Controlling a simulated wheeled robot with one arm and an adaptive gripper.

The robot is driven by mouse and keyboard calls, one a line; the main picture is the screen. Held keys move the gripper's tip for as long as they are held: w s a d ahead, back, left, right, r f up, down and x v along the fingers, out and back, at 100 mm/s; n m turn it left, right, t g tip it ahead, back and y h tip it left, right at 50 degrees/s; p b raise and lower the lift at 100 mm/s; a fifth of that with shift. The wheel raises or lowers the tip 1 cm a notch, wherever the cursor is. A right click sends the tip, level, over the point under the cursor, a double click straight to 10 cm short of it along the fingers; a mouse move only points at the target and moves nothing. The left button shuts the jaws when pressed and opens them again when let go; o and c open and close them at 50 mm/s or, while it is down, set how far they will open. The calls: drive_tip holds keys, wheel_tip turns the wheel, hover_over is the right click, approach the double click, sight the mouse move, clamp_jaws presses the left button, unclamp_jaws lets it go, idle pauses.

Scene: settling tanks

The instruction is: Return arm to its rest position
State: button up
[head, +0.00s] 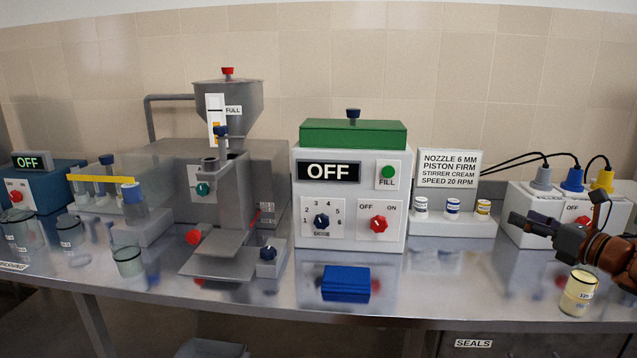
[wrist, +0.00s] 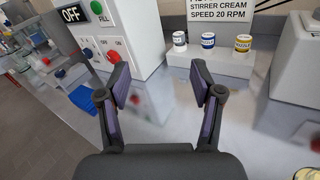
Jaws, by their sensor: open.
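My gripper (head: 527,226) is at the right of the head view, raised over the steel bench and in front of the grey socket box. In the wrist view my gripper (wrist: 162,90) shows two dark fingers spread apart with nothing between them. My arm's orange and black links come in from the right edge of the head view. Below them a jar with yellowish contents (head: 579,293) stands on the bench.
The control box (head: 348,197) reads OFF. A blue block (head: 346,283) lies before it. Three small nozzle pots (head: 452,210) stand on a white stand under a sign (head: 448,168). A filling machine (head: 228,185) and glass jars (head: 128,262) are at left.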

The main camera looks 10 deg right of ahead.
drive_tip(key=w+r+m+g+h, duration=0.1)
drive_tip(key=w+r+m+h, duration=0.1)
drive_tip(key=w+m+h, duration=0.65)
drive_tip(key=s+a+f+m+g+h, duration=0.1)
drive_tip(key=s+a+f+m+g, duration=0.4)
drive_tip(key=s+a+f+m, duration=0.45)
drive_tip(key=s+a+f+m+g, duration=0.7)
drive_tip(key=s+m, duration=0.3)
drive_tip(key=m, duration=0.3)
drive_tip(key=s+a+f+m+g+y, duration=0.2)
drive_tip(key=s+a+f+m+g, duration=0.1)
drive_tip(key=s+a, duration=0.75)
drive_tip(key=s+a+f+m+g+y, duration=0.25)
drive_tip(key=s+a, duration=0.55)
drive_tip(key=s, duration=0.5)
wheel_tip(320, 180, down, 12)
drive_tip(key=w+r+b, duration=0.1)
drive_tip(key=w+b, duration=0.1)
drive_tip(key=b, duration=0.8)
wheel_tip(320, 180, up, 23)
drive_tip(key=s+p, duration=0.2)
drive_tip(key=p, duration=2)
drive_tip(key=shift+r+m, duration=0.15)
drive_tip(key=shift+m, duration=0.3)
